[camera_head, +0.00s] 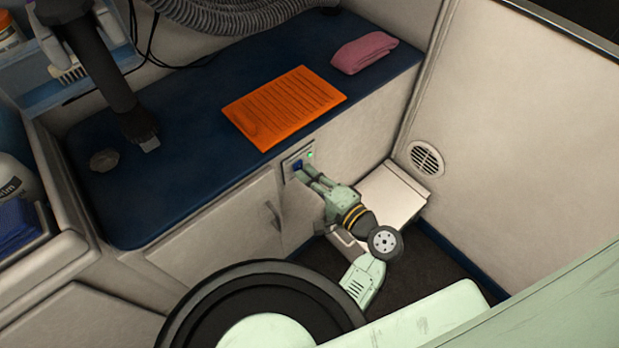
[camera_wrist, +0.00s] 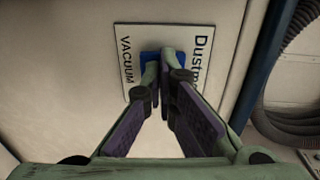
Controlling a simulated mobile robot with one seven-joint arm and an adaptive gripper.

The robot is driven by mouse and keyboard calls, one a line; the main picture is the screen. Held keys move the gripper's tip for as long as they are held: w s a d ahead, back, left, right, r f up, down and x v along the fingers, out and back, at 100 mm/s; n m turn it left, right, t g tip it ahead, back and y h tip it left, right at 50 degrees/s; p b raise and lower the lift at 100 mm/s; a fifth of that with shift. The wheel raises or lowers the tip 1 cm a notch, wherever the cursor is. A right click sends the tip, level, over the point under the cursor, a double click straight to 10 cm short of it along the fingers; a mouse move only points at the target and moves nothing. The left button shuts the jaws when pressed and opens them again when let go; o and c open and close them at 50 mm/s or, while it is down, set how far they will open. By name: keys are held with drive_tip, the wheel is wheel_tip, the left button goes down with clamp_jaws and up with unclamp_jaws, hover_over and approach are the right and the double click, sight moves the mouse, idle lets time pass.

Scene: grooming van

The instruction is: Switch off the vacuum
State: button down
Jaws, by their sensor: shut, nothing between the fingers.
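A small pale switch plate (camera_head: 288,165) is set in the front of the cabinet, below the blue counter. A blue switch (camera_head: 298,165) sits on it, and a small green light (camera_head: 310,155) shows at its upper right. In the wrist view the plate (camera_wrist: 128,60) carries the words VACUUM and "Dustm…", the latter partly cut off by my fingers. The blue switch (camera_wrist: 150,55) shows behind my fingertips. My gripper (camera_head: 304,174) is shut and empty, with its tips (camera_wrist: 163,58) at the switch. I cannot tell whether they touch; the tips hide part of the switch.
An orange ribbed mat (camera_head: 285,105) and a folded pink towel (camera_head: 364,53) lie on the blue counter (camera_head: 190,170). A cabinet handle (camera_head: 273,215) is left of my gripper. A white box (camera_head: 385,195) stands behind my wrist. A grey ribbed hose (camera_head: 235,17) runs along the back.

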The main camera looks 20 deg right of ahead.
drive_tip(key=t+b, duration=0.2)
drive_tip(key=b, duration=0.1)
drive_tip(key=shift+w+a+f+y, duration=0.1)
drive_tip(key=shift+w+f+y, duration=0.2)
drive_tip(key=shift+f, duration=0.1)
drive_tip(key=shift+s, duration=0.15)
drive_tip(key=r+v, duration=0.1)
drive_tip(key=v, duration=1.1)
drive_tip(key=shift+f, duration=0.45)
